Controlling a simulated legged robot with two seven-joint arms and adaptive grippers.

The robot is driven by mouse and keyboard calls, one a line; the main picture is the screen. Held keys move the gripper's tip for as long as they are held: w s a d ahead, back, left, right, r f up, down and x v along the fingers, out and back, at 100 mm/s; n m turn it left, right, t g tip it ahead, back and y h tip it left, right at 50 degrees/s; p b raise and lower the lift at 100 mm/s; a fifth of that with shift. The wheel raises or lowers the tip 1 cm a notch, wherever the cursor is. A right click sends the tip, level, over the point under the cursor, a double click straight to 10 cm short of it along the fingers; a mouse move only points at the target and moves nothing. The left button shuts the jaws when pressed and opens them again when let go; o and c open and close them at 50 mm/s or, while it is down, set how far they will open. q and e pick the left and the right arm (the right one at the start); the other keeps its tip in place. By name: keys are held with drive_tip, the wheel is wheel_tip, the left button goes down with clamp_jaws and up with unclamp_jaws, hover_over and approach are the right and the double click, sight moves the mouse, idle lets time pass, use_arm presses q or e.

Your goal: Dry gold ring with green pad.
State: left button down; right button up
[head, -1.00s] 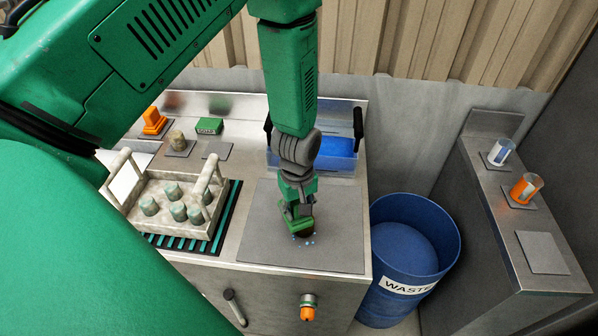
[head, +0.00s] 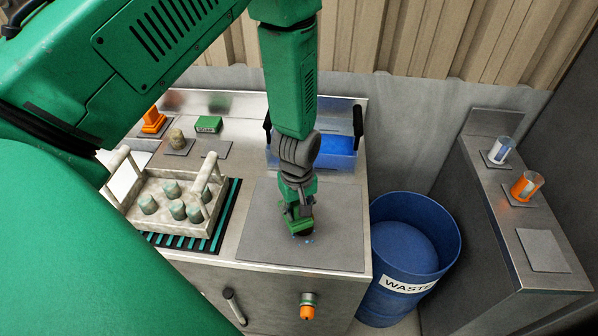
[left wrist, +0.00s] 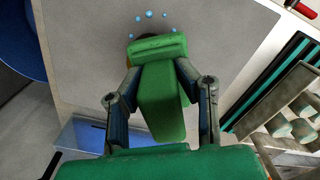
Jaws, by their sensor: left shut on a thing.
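My left gripper (head: 298,208) points down over the grey mat on the bench and is shut on the green pad. In the left wrist view, the green pad (left wrist: 160,95) sits between the fingers of the gripper (left wrist: 162,100). Its far end covers most of a dark, round thing with gold-brown edges (left wrist: 130,37), which seems to be the gold ring. The ring is largely hidden, and I cannot tell whether the pad touches it. Several blue drops (left wrist: 149,14) show just beyond it, with a few in the head view (head: 309,241). My right gripper is not in view.
A pale carrier (head: 165,220) with several grey-green pieces stands left on a slatted rack. A blue bin (head: 340,148) lies behind my gripper. A blue waste barrel (head: 412,245) stands right of the bench. The grey mat (head: 342,235) has free room on its right.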

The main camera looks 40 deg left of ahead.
use_arm(q)
drive_tip(key=shift+d+f, duration=0.1)
idle(0.7)
drive_tip(key=shift+w+d, duration=0.55)
drive_tip(key=shift+d, duration=0.4)
drive_tip(key=shift+w+d, duration=0.5)
drive_tip(key=shift+d, duration=0.4)
drive_tip(key=shift+a, duration=0.1)
drive_tip(key=shift+s+a+p, duration=0.4)
drive_tip(key=shift+s+a, duration=0.2)
drive_tip(key=shift+a, duration=0.35)
drive_tip(key=shift+s+a+p, duration=0.35)
drive_tip(key=shift+s+a, duration=0.2)
drive_tip(key=shift+a, duration=0.4)
drive_tip(key=shift+d, duration=0.1)
drive_tip(key=shift+w+d, duration=0.6)
drive_tip(key=shift+d, duration=0.4)
drive_tip(key=shift+w+d, duration=0.6)
drive_tip(key=shift+d, duration=0.35)
drive_tip(key=shift+a, duration=0.1)
